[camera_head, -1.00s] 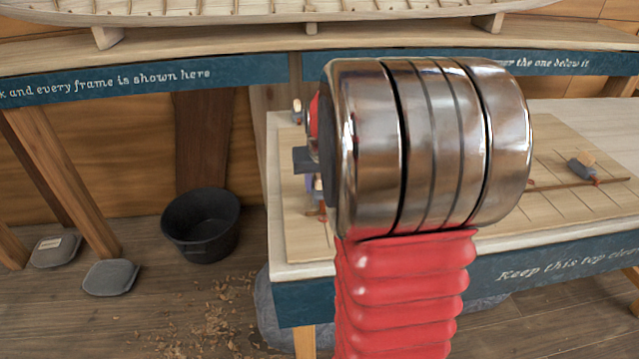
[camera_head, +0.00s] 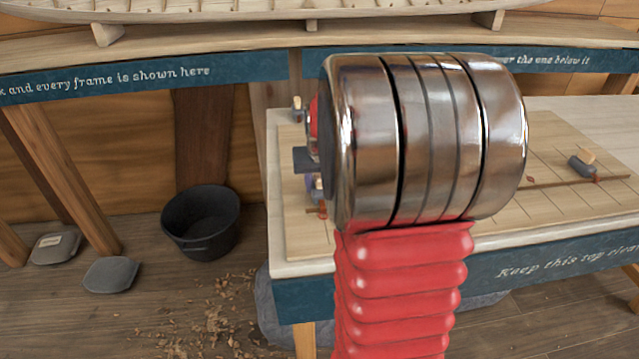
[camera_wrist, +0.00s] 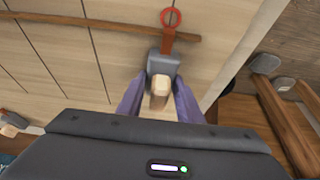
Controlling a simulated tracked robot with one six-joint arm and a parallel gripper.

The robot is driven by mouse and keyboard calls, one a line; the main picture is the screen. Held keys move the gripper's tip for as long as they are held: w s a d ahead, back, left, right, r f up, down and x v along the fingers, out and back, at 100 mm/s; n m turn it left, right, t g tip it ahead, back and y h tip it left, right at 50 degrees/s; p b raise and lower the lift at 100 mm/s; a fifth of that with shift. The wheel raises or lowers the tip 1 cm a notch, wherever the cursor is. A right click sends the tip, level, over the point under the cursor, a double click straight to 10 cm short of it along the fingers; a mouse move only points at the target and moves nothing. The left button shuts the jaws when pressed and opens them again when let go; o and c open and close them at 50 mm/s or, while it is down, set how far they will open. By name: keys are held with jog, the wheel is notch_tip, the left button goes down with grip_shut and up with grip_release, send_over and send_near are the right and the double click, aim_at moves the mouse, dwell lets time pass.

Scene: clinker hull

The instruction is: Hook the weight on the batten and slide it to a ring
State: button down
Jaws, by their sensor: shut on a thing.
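In the wrist view my gripper (camera_wrist: 158,103) has its purple fingers on either side of a grey weight (camera_wrist: 164,65) with a pale wooden knob. The gripper is shut on this weight. A red-brown hook (camera_wrist: 168,42) runs from the weight across the brown batten (camera_wrist: 90,22), near the batten's end. A red ring (camera_wrist: 171,17) lies just beyond the hook's tip. I cannot tell whether the hook touches the batten. In the head view my arm hides most of the gripper and the batten's middle; the batten (camera_head: 550,184) shows at right.
A second grey weight (camera_head: 582,166) with a wooden knob sits by the batten at right. The pale board (camera_head: 525,210) lies on a bench with a blue front (camera_head: 520,265). A black bucket (camera_head: 200,225) stands on the floor at left. A hull on a shelf is behind.

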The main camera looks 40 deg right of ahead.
jog(key=shift+s+r, duration=0.1)
jog(key=shift+s+a, duration=0.4)
jog(key=shift+s, duration=0.15)
dwell(1.5)
jog(key=c, duration=1.2)
grip_release()
jog(key=shift+f, duration=0.2)
jog(key=shift+s, duration=0.1)
jog(key=v, duration=1.3)
jog(key=shift+s+a+r, duration=0.15)
jog(key=shift+r, duration=0.15)
